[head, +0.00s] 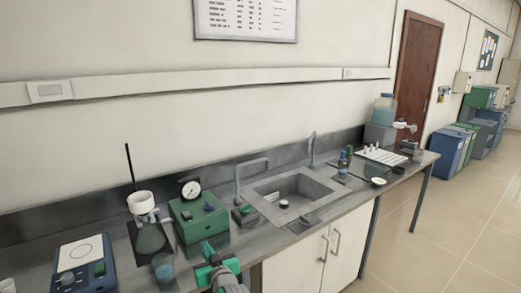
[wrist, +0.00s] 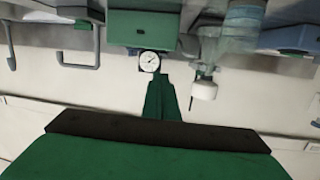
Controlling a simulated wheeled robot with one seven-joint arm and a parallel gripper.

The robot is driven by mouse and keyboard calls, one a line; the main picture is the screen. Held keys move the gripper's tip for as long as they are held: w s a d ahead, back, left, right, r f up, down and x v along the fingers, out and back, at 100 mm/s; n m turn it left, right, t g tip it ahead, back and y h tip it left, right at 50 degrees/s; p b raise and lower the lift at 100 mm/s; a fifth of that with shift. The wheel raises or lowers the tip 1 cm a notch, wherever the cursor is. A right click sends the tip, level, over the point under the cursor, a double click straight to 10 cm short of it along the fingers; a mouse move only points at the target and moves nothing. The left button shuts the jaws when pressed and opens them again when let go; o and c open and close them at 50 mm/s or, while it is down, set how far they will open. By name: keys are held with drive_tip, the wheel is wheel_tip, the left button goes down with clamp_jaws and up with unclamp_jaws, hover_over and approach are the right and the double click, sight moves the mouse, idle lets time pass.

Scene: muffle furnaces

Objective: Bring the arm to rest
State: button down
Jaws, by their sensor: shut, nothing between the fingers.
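My gripper (head: 209,250) shows at the bottom middle of the head view, green and dark, over the front of the lab bench (head: 330,208). It is shut and empty. In the wrist view, my gripper's green fingers (wrist: 161,82) are together in the middle, with nothing held between them. That view shows the bench items upside down. The green box with a round gauge (head: 200,216) stands behind my gripper in the head view; its gauge also shows in the wrist view (wrist: 149,61), just past the fingertips in the picture.
A flask with a white funnel (head: 148,236), a beaker (head: 163,268) and a blue hotplate (head: 82,262) stand left of my gripper. The sink (head: 292,196) with its taps is to the right. Bottles and a white rack (head: 381,155) stand farther along. Open floor lies at right.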

drive_tip(key=s+d+f+m+h, duration=0.15)
drive_tip(key=s+d+f, duration=0.25)
drive_tip(key=s+f, duration=0.4)
drive_tip(key=s+d+f+m+t+h, duration=0.1)
drive_tip(key=s+d+f+h, duration=0.15)
drive_tip(key=s+f, duration=0.55)
drive_tip(key=s+d+f+m+h, duration=0.15)
drive_tip(key=s+d+f, duration=0.35)
drive_tip(key=s, duration=0.5)
drive_tip(key=s+d+m+h, duration=0.1)
drive_tip(key=s+d, duration=0.1)
drive_tip(key=s, duration=0.7)
drive_tip(key=s+d, duration=0.3)
drive_tip(key=s, duration=0.6)
drive_tip(key=s+d+r, duration=0.1)
drive_tip(key=s+r, duration=0.2)
drive_tip(key=s, duration=0.4)
drive_tip(key=s+r+h, duration=0.1)
drive_tip(key=s+r, duration=0.3)
drive_tip(key=s, duration=0.3)
drive_tip(key=shift+s+d+r, duration=0.3)
drive_tip(key=shift+s+d, duration=0.1)
